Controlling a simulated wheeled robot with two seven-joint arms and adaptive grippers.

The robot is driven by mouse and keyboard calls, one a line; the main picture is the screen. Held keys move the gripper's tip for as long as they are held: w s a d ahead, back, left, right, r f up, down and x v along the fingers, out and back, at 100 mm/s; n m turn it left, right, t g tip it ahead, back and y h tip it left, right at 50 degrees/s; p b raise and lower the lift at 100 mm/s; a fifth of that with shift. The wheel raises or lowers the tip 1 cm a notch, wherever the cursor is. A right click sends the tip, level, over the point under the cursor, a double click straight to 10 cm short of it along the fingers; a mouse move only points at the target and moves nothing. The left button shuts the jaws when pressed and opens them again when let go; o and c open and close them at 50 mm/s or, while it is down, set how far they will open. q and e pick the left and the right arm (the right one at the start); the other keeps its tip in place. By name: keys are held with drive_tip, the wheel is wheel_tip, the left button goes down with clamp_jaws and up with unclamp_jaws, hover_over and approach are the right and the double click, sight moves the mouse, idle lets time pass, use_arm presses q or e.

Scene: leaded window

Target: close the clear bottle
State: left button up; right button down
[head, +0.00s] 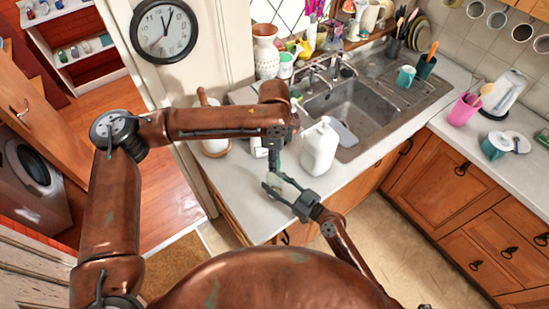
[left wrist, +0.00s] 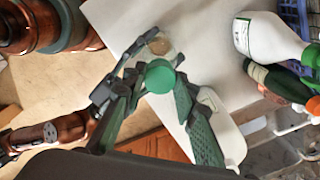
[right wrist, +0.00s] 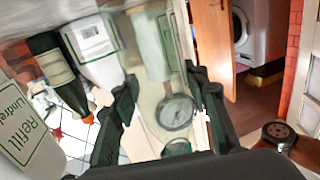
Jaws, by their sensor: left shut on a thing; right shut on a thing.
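The clear bottle (head: 271,182) is see-through and hard to make out. My right gripper (head: 284,190) is shut on it near the counter's front edge; its fingers (right wrist: 160,115) show on both sides of the glass in the right wrist view. My left gripper (head: 274,158) points down just above it. In the left wrist view a round green cap (left wrist: 160,76) sits between the left fingertips, which are shut on it, over the bottle. A green patch also shows low in the right wrist view. I cannot tell whether the cap touches the bottle's mouth.
A large white bottle (head: 320,148) stands on the counter close to the right of my grippers. A dark green bottle (right wrist: 58,75) is near it. The sink (head: 352,110) lies behind. The counter's front left corner (head: 240,205) is bare.

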use_arm(q)
drive_tip(key=shift+f, duration=0.15)
drive_tip(key=m, duration=1.1)
drive_tip(key=shift+d, duration=0.1)
drive_tip(key=m, duration=1.8)
drive_tip(key=shift+d, duration=0.1)
